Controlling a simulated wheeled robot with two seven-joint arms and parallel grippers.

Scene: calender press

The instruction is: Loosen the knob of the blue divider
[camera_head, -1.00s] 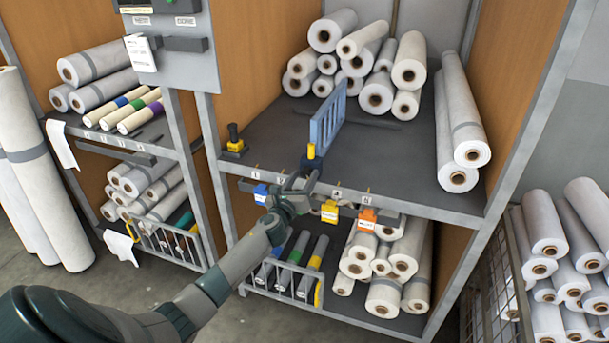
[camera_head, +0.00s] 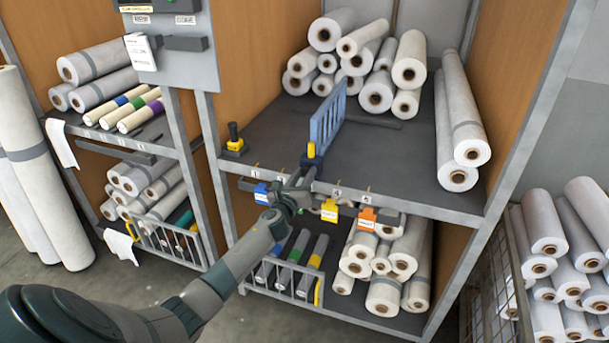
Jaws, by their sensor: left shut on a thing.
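The blue divider (camera_head: 328,117) stands upright on the dark upper shelf, a slatted panel running back from the front edge. My left gripper (camera_head: 307,174) reaches up from the lower left to the shelf's front edge, just below and at the knob. It is shut on the knob's lower part, though the fingertips are small and partly merge with the knob. My right gripper is out of view.
Blue, yellow (camera_head: 329,211) and orange (camera_head: 367,217) tags hang along the shelf's front rail. A dark handle with a yellow base (camera_head: 234,140) stands at the shelf's left. White rolls (camera_head: 378,86) lie at the back and right.

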